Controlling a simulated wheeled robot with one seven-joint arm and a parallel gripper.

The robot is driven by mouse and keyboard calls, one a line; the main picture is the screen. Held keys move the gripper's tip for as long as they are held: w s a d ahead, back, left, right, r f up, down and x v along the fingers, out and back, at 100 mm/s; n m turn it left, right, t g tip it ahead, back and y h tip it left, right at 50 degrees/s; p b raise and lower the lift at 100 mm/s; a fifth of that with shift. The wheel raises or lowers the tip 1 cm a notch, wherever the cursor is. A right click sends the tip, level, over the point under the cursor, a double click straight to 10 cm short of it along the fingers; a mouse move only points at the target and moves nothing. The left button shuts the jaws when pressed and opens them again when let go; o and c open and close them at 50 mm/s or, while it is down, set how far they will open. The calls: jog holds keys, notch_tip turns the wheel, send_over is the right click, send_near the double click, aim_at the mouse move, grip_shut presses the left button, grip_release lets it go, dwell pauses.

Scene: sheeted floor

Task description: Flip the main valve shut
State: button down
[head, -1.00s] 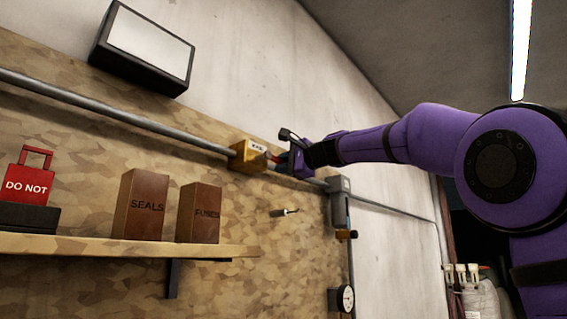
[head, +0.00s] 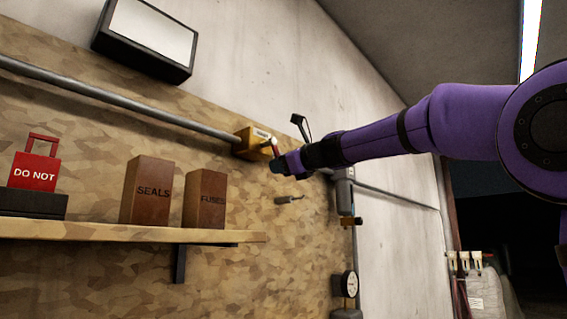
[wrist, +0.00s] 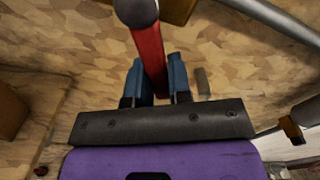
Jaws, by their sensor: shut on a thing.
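The main valve is a yellow block (head: 250,144) with a small label, set on the grey pipe high on the board. Its red lever (head: 275,148) points mostly downward from the block's right end in the head view. In the wrist view the red lever (wrist: 149,50) runs from a dark round pivot at the top down between my blue fingers. In the head view my gripper (head: 278,165) is just below and right of the valve block.
A grey pipe (head: 110,98) runs along the board. Below is a wooden shelf (head: 130,233) with a red "DO NOT" tag (head: 36,172), a SEALS box (head: 147,190) and a FUSES box (head: 205,198). A grey box (head: 343,190) and gauge (head: 349,283) are at right.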

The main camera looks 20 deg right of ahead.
jog(key=shift+s+a+f+m, duration=0.2)
jog(key=shift+a+m, duration=0.25)
jog(key=shift+m, duration=0.5)
jog(key=shift+s+a+f+m, duration=0.15)
jog(key=shift+s+a+m, duration=0.2)
jog(key=shift+m, duration=0.55)
jog(key=shift+s+a+f+m, duration=0.2)
jog(key=shift+a+m, duration=0.3)
jog(key=shift+m, duration=0.45)
jog(key=c, duration=1)
grip_release()
jog(key=shift+r, duration=0.1)
jog(key=shift+c, duration=0.2)
jog(key=shift+s, duration=0.1)
jog(key=v, duration=1)
jog(key=shift+s+d, duration=0.2)
jog(key=shift+s, duration=0.05)
